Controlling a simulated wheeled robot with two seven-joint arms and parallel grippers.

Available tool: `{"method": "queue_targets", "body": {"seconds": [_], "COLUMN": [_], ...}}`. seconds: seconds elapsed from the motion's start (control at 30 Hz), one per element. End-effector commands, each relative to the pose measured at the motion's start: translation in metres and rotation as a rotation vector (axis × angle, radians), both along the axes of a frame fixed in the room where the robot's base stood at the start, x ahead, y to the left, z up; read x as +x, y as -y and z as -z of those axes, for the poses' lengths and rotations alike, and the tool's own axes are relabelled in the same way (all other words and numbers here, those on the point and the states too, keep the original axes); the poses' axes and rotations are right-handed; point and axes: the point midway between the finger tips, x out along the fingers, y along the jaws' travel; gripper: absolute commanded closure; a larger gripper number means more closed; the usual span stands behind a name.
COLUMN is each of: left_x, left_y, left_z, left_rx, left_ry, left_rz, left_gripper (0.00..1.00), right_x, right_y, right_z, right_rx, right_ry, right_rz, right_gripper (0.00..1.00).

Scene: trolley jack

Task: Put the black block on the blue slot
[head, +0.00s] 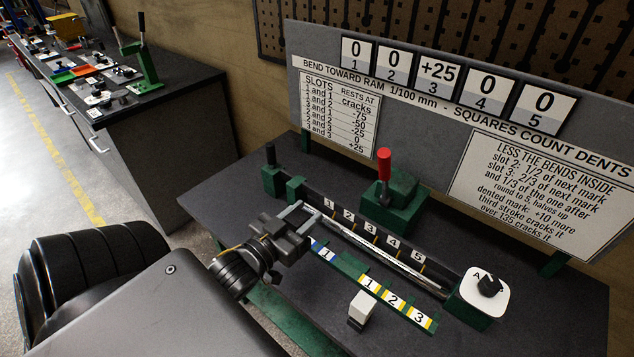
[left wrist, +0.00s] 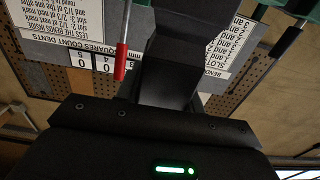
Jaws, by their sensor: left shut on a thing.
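My left gripper (head: 301,214) is at the left end of the bench fixture, just above and left of the blue slot (head: 322,251). It is shut on a dark piece that I take for the black block; the jaws and wrist hide most of it, and its edges are hard to tell from the gripper. The blue slot is a blue-marked place labelled 3 on the green front rail, partly beside the gripper. In the left wrist view, a dark body (left wrist: 172,65) fills the middle, and I cannot tell a block there. My right gripper is not seen.
A metal bar (head: 385,255) lies behind the rail with yellow-marked slots (head: 393,301). A ram with a red handle (head: 384,165) stands behind. A white block (head: 361,308) stands in front, a black knob (head: 489,286) at right. A sign board (head: 420,120) closes the back.

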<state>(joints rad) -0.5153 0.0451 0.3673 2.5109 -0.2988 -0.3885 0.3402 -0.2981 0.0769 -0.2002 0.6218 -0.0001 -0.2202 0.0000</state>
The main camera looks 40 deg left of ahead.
Motion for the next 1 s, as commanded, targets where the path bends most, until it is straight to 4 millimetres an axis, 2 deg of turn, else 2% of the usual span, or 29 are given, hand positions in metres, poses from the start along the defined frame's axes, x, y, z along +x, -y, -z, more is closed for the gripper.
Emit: {"method": "queue_targets", "body": {"seconds": [0.17,0.63,0.7,0.83,1.0], "left_x": [0.015,0.085,0.095,0.11,0.121], "left_y": [-0.006,-0.039,-0.043,-0.049,-0.054], "left_z": [0.012,0.049,0.057,0.076,0.089], "left_rx": [0.005,0.006,-0.006,-0.005,-0.001], "left_ry": [0.01,0.011,0.002,0.003,0.004], "left_rz": [0.002,-0.002,-0.004,-0.003,-0.002], "left_gripper": [1.0,1.0,1.0,1.0,1.0], "right_x": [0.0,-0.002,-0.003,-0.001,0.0], "right_y": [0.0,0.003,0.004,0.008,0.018], "right_z": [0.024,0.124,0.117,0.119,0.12], "right_rx": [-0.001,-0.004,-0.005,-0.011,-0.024], "right_ry": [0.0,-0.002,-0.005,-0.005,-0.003], "right_rz": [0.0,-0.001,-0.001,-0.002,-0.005], "right_gripper": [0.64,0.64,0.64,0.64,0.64]}}
